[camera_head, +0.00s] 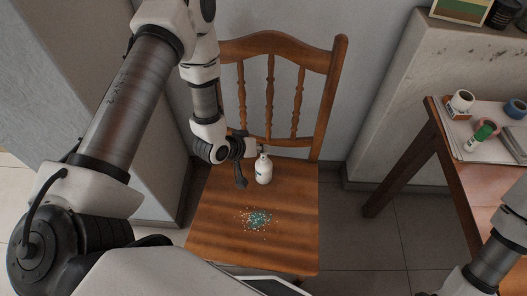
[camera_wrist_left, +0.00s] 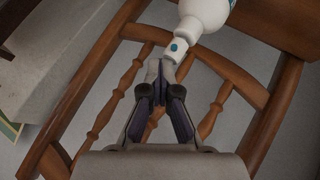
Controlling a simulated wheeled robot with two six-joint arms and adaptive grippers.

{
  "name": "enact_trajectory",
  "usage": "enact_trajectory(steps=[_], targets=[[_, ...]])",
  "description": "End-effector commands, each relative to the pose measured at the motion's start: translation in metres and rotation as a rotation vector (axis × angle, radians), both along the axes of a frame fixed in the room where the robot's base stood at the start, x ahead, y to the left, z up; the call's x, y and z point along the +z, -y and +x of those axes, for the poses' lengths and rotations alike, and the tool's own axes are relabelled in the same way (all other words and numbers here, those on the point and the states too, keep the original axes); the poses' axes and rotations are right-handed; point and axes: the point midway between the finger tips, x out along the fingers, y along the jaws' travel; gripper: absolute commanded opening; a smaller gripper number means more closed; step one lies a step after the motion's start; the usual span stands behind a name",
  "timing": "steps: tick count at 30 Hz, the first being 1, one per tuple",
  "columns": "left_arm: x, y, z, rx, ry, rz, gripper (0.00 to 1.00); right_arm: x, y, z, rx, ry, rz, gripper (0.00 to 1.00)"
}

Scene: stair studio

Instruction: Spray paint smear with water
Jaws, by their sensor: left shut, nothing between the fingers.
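A white spray bottle (camera_head: 264,170) stands upright on the seat of a wooden chair (camera_head: 215,215). In the left wrist view the bottle (camera_wrist_left: 206,14) shows at the top, its white nozzle with a teal dot close to the fingertips. A paint smear (camera_head: 258,219) of teal with pale specks lies on the seat in front of the bottle. My left gripper (camera_head: 250,148) is beside the bottle's top, at its left. In the left wrist view its fingers (camera_wrist_left: 161,72) are shut together and empty. My right gripper is out of view.
The chair's spindled backrest (camera_head: 269,95) rises behind the bottle. A stone ledge (camera_head: 410,85) is behind. The seat's right part is clear.

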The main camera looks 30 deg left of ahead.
Motion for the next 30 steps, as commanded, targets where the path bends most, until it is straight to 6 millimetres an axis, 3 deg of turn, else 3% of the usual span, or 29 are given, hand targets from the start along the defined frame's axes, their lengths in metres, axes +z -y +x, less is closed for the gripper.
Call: enact_trajectory(steps=[6, 17, 30], targets=[[0.017, 0.0, 0.0, 0.0, -0.001, 0.001, 0.0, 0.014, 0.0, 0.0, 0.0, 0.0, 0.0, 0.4], [0.019, 0.0, 0.0, 0.0, 0.0, 0.0, 0.0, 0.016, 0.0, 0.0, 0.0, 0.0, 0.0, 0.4], [0.071, 0.0, 0.0, 0.001, 0.001, 0.0, 0.0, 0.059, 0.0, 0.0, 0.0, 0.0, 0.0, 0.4]])
